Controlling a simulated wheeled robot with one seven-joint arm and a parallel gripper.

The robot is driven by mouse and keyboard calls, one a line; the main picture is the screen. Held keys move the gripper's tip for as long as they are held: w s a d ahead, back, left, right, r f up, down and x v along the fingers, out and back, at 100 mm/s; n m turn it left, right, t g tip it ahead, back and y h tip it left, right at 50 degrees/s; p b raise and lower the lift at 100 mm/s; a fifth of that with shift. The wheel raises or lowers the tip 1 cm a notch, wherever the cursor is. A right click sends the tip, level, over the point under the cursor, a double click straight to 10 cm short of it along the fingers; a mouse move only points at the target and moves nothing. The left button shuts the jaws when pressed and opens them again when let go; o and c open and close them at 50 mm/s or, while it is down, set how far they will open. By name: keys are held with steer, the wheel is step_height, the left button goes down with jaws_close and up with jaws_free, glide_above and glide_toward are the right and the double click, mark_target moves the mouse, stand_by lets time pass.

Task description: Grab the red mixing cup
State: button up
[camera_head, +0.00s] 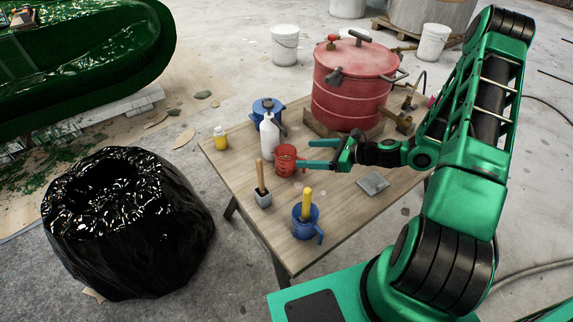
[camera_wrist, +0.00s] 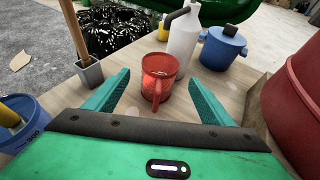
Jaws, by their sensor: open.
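The red mixing cup (camera_head: 286,160) stands upright on the wooden table (camera_head: 222,160), in front of a white bottle (camera_head: 269,137). In the wrist view the red cup (camera_wrist: 158,76) sits ahead, centred between my fingers, its handle turned towards me. My gripper (camera_head: 318,154) is open and empty, its green fingers pointing at the cup. In the wrist view my gripper (camera_wrist: 157,88) has its fingertips on either side of the near part of the cup, with visible gaps. I cannot tell how deep the cup lies between them.
A blue pot (camera_head: 267,108), yellow bottle (camera_head: 220,138), grey holder with a wooden stick (camera_head: 262,197) and blue cup with a yellow handle (camera_head: 306,226) stand around the cup. A large red tank (camera_head: 352,90) rises behind my gripper. A grey plate (camera_head: 372,183) lies at right.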

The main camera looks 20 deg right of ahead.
mark_target(288, 153)
steer(key=shift+x, duration=4.8)
steer(key=c, duration=1.4)
